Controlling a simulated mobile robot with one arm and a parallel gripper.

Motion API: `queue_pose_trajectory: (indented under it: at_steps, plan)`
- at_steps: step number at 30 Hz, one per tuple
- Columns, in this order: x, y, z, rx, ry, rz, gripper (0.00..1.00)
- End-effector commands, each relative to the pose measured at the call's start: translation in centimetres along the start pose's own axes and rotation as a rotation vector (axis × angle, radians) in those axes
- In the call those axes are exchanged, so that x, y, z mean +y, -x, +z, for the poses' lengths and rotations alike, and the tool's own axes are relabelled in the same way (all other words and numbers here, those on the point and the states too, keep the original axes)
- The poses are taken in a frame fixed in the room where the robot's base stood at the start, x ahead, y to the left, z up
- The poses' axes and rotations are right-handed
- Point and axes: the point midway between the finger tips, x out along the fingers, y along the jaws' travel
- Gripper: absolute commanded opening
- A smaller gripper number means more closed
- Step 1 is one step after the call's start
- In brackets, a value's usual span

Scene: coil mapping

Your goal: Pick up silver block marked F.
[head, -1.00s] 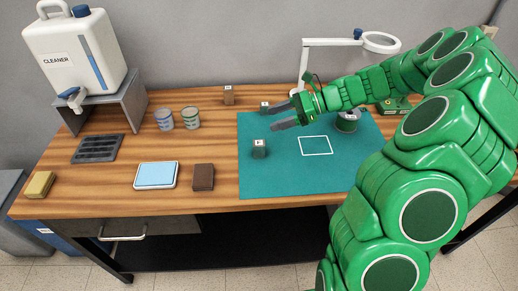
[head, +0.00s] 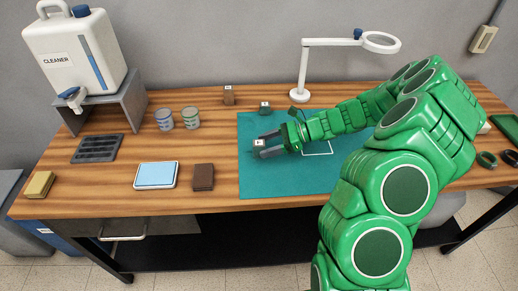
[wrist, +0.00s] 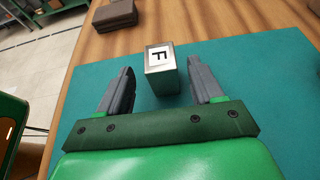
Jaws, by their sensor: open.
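The silver block marked F (wrist: 161,70) stands upright on the teal mat (wrist: 240,75) in the wrist view, its white label facing up. My gripper (wrist: 160,80) is open, with one grey finger on each side of the block near its far end. Gaps show between the block and both fingers. In the head view the block (head: 259,143) shows by its label, with my gripper (head: 266,147) low around it and partly hiding it.
A small dark block (head: 264,108) stands behind the gripper at the mat's back edge. A brown block (head: 228,96) stands further back left. A brown box (head: 203,177) and a blue-topped tray (head: 156,175) lie left of the mat. A magnifier lamp (head: 303,92) stands behind.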

Motion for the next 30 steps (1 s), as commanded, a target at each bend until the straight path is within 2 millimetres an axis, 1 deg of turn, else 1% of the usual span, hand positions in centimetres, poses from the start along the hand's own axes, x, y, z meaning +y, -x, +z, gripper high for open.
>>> queue_pose_trajectory:
  at_steps: [5,9,12,15,20,23,30]
  plan:
    - [-0.1,-1.8,0.3,0.001,0.001,0.001,0.66]
    - [-0.2,-3.6,0.5,-0.001,0.0,0.002,0.66]
    - [-0.2,-4.5,0.5,-0.002,0.0,0.002,0.66]
    - [-0.2,-4.8,0.4,-0.001,0.0,0.001,0.66]
    - [-0.2,-4.8,0.4,0.0,0.0,0.0,0.66]
    - [-0.2,-4.8,0.4,0.0,0.0,0.0,0.52]
    - [-0.2,-4.8,0.4,0.0,0.0,-0.001,0.15]
